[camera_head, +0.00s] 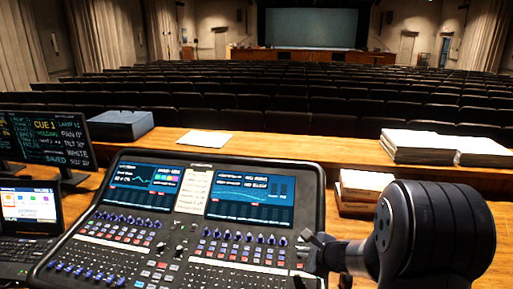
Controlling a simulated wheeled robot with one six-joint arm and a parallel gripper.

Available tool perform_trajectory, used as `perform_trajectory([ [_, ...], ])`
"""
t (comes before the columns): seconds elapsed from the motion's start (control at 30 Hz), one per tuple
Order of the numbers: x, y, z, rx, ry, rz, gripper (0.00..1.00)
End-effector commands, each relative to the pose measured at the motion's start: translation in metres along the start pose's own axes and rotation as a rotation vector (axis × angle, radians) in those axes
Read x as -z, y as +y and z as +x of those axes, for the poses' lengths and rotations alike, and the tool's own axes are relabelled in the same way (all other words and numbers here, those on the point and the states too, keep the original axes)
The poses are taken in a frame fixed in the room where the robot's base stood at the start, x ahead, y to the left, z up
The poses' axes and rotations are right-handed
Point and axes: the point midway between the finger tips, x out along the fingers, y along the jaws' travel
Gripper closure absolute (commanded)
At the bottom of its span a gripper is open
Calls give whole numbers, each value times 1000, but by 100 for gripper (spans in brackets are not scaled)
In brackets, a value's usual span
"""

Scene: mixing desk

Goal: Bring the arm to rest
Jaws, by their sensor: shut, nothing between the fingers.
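My arm comes in at the lower right, with a large dark rounded joint nearest the camera. My gripper (306,258) is at the left end of the arm, in front of the right edge of the mixing desk (190,225). It is shut and holds nothing. The arm's dark body hides part of its wrist, and the lower part runs out of the picture. I cannot tell whether the gripper touches the desk. The mixing desk has two lit screens and rows of faders and knobs.
A laptop (30,205) and a monitor (45,138) stand at the left. A dark box (121,124) and a paper sheet (204,143) lie on the wooden ledge. Paper stacks (418,145) lie at the right; a smaller stack (365,184) is behind my arm. Seat rows (260,100) lie beyond.

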Motion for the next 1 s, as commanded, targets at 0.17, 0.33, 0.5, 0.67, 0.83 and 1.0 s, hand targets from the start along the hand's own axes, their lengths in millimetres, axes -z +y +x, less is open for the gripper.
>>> perform_trajectory([
  [0.17,-6,-7,-8,2,0,-1,100],
  [0.33,-19,-20,-26,2,0,-1,100],
  [0.5,-26,-27,-36,1,1,0,100],
  [0.67,-28,-28,-39,0,1,-1,100],
  [0.83,-28,-28,-38,0,0,-1,100],
  [1.0,-26,-26,-36,0,1,-1,100],
])
